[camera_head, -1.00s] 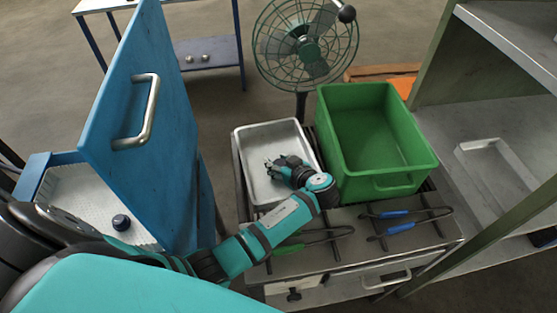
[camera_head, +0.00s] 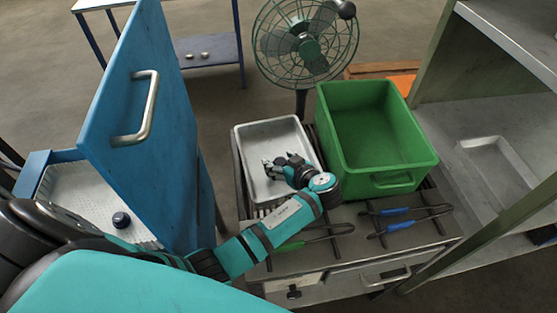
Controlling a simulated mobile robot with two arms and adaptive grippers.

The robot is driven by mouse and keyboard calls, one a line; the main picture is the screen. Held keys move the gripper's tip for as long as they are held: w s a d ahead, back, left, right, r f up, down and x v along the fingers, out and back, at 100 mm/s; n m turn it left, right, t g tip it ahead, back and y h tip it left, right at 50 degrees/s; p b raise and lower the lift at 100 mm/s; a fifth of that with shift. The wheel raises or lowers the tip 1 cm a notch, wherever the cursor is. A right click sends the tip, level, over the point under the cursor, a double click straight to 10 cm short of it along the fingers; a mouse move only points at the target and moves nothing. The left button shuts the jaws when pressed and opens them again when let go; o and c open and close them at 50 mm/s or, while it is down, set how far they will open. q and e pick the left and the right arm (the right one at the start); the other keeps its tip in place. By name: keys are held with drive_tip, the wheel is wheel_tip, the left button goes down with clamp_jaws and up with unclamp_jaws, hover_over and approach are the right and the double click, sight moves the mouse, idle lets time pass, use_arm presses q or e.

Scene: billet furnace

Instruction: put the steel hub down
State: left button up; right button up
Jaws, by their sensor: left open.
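My left gripper (camera_head: 270,167) is open over the shallow light-grey metal tray (camera_head: 249,135). Its fingers point to the left, inside the tray's outline. I cannot make out a steel hub at the fingers; the gripper is small here and its wrist covers part of the tray. Whether the fingers touch the tray floor cannot be told. My right gripper does not show.
A green bin (camera_head: 405,180) stands right of the tray. Blue-handled tongs (camera_head: 400,226) and green-handled tongs (camera_head: 290,246) lie in front. A blue door (camera_head: 165,190) stands open at left. A fan (camera_head: 305,45) stands behind. A dark round piece (camera_head: 121,220) sits at left.

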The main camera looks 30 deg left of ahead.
use_arm(q)
drive_tip(key=b+v, duration=0.2)
drive_tip(key=v, duration=0.8)
drive_tip(key=shift+f, duration=0.1)
drive_tip(key=shift+s+d+r, duration=0.25)
drive_tip(key=shift+d+r, duration=0.05)
drive_tip(key=shift+d, duration=0.05)
